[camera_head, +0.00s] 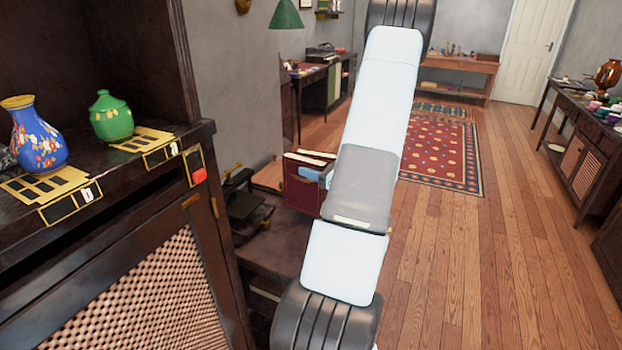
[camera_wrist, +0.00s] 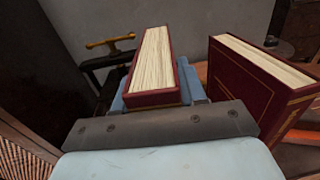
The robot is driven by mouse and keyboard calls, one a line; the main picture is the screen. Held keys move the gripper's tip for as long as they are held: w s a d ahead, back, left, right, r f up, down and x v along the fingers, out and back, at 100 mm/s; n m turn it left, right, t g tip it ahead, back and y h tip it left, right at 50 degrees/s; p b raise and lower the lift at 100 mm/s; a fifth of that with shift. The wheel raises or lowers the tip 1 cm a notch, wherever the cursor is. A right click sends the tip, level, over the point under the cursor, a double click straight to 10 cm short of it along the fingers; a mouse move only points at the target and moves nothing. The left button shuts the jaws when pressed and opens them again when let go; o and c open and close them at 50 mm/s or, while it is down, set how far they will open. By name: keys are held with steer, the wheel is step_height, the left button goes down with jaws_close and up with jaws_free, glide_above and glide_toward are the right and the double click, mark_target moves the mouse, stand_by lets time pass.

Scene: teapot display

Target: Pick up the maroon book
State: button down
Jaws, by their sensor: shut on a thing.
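In the wrist view a maroon book (camera_wrist: 153,68) stands with its cream page edges upward between the two light blue fingers of my gripper (camera_wrist: 156,88). My gripper is shut on this book, with a finger against each side. A second maroon book (camera_wrist: 240,92) with gold lines on its cover stands apart to the right. In the head view a maroon book (camera_head: 302,192) shows beside my arm, partly hidden by it; I cannot tell which of the two it is. The books' lower parts are hidden in the wrist view.
A dark cabinet (camera_head: 195,145) at the left bears a blue flowered vase (camera_head: 37,133) and a green lidded jar (camera_head: 111,118). A low dark surface (camera_head: 285,250) lies below the book. A black object with a brass handle (camera_wrist: 110,42) is behind at left. Open wooden floor (camera_head: 450,260) lies to the right.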

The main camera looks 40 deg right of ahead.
steer(key=s+r, duration=0.1)
steer(key=s+a+r, duration=0.1)
steer(key=r, duration=0.1)
steer(key=s+a+r, duration=0.1)
steer(key=s+r, duration=0.1)
steer(key=shift+s+r, duration=0.1)
steer(key=shift+r, duration=0.1)
steer(key=s+a+r, duration=0.4)
steer(key=s, duration=0.4)
steer(key=shift+s+r, duration=0.15)
steer(key=shift+s, duration=0.1)
